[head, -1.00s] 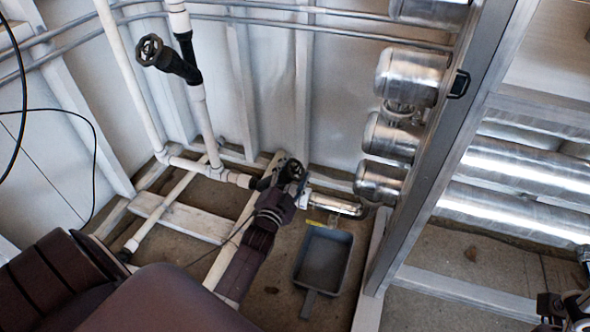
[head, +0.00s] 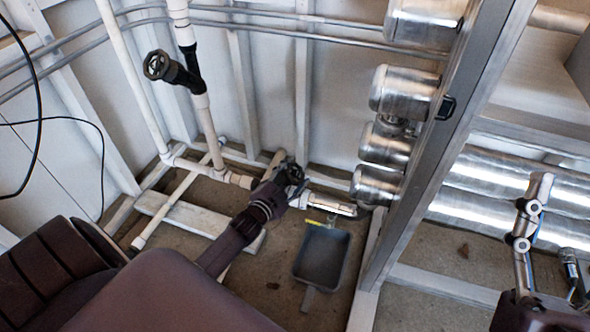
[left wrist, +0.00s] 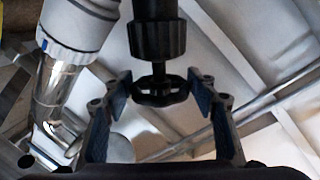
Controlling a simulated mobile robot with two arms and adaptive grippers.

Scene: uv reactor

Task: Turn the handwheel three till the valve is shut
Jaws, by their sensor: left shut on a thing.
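A small black handwheel (head: 292,173) sits on a valve low by the wall, in the white pipe run. My left gripper (head: 283,184) reaches it from the lower left. In the left wrist view the black handwheel (left wrist: 160,92) lies between the two fingers of my left gripper, which is shut on its rim. A black valve stem rises beyond the wheel. No number is readable on it, and I cannot read the valve's position. My right gripper (head: 532,215) is at the lower right, away from the wheel; its jaw state is unclear.
A second black handwheel (head: 158,65) stands on an upright white pipe at the upper left. A grey dustpan (head: 322,256) lies on the floor beside my left arm. A metal post (head: 455,135) and silver cylinders (head: 403,92) stand to the right.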

